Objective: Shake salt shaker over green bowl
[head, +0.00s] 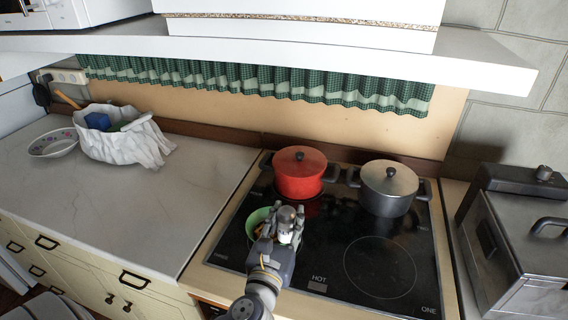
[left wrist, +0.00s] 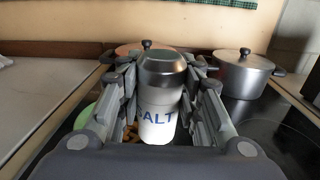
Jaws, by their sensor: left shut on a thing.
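My left gripper (head: 287,226) is shut on the salt shaker (head: 286,213), a white cylinder with a metallic cap. In the left wrist view the shaker (left wrist: 159,100) stands upright, cap up, between the two fingers, with blue letters "ALT" showing. The green bowl (head: 255,218) sits on the left part of the cooktop, partly hidden behind my gripper and the shaker. In the left wrist view a strip of the green bowl (left wrist: 88,117) shows at the left, with brown pieces beside the shaker. My right gripper is in neither view.
A red lidded pot (head: 299,176) and a grey lidded pot (head: 388,190) stand at the back of the black cooktop (head: 335,262). A white counter (head: 130,205) at left holds a patterned bowl (head: 53,144) and a cloth-lined container (head: 115,143). A metal appliance (head: 525,240) stands at right.

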